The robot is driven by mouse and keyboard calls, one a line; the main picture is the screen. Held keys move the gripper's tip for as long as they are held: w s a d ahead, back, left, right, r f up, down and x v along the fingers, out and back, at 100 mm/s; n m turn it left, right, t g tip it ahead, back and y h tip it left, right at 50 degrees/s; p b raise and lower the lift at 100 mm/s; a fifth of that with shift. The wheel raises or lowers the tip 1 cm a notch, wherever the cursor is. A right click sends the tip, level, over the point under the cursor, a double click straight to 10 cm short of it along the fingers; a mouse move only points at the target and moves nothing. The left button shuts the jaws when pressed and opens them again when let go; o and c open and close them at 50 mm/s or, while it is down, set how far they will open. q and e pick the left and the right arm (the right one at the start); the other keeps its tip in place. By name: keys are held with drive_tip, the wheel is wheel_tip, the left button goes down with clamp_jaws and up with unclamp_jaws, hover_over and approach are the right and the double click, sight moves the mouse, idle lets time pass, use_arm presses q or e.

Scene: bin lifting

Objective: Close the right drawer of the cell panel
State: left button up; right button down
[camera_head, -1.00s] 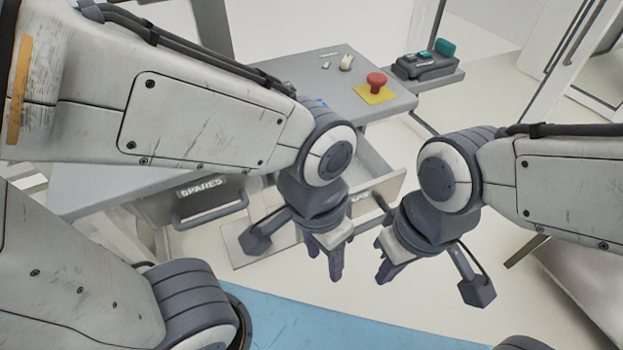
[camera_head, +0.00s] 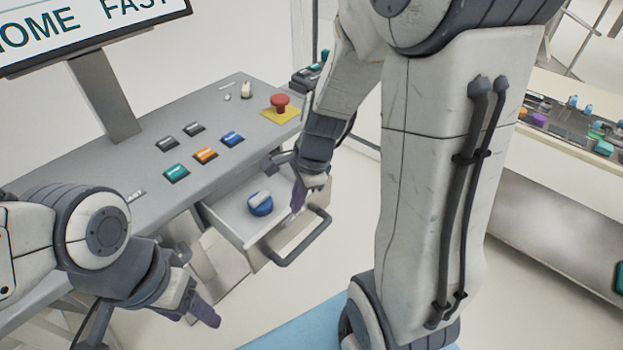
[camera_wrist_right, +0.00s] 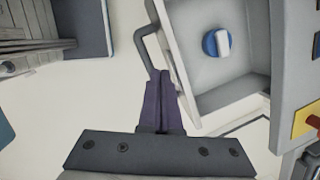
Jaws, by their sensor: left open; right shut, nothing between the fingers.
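The right drawer (camera_head: 229,224) of the cell panel is pulled open, with a dark bar handle (camera_head: 300,240) on its front. A blue and white round object (camera_head: 260,203) lies inside it. The right wrist view also shows the drawer (camera_wrist_right: 183,62), its handle and the blue and white object (camera_wrist_right: 217,43). My right gripper (camera_head: 297,208) is shut and empty, close to the drawer front near the handle's far end; I cannot tell if it touches. It also shows in the right wrist view (camera_wrist_right: 163,75). My left gripper (camera_head: 205,308) is open and empty, left of the drawer and apart from it.
The panel top (camera_head: 145,150) carries several coloured buttons and a red emergency stop (camera_head: 280,102) on a yellow plate. A screen (camera_head: 90,25) stands at the back left. A bench with small parts (camera_head: 570,125) is at the right. Pale floor lies in front of the drawer.

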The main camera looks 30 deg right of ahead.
drive_tip(key=d+f+m+h, duration=0.1)
drive_tip(key=d+f+m, duration=0.2)
drive_tip(key=d+m, duration=0.95)
drive_tip(key=b, duration=0.3)
approach(327, 199)
wheel_tip(327, 199, down, 5)
drive_tip(key=s+a, duration=0.2)
drive_tip(key=a, duration=0.1)
drive_tip(key=shift+w+f+t, duration=0.35)
drive_tip(key=shift+t, duration=0.05)
drive_tip(key=shift+p, duration=0.3)
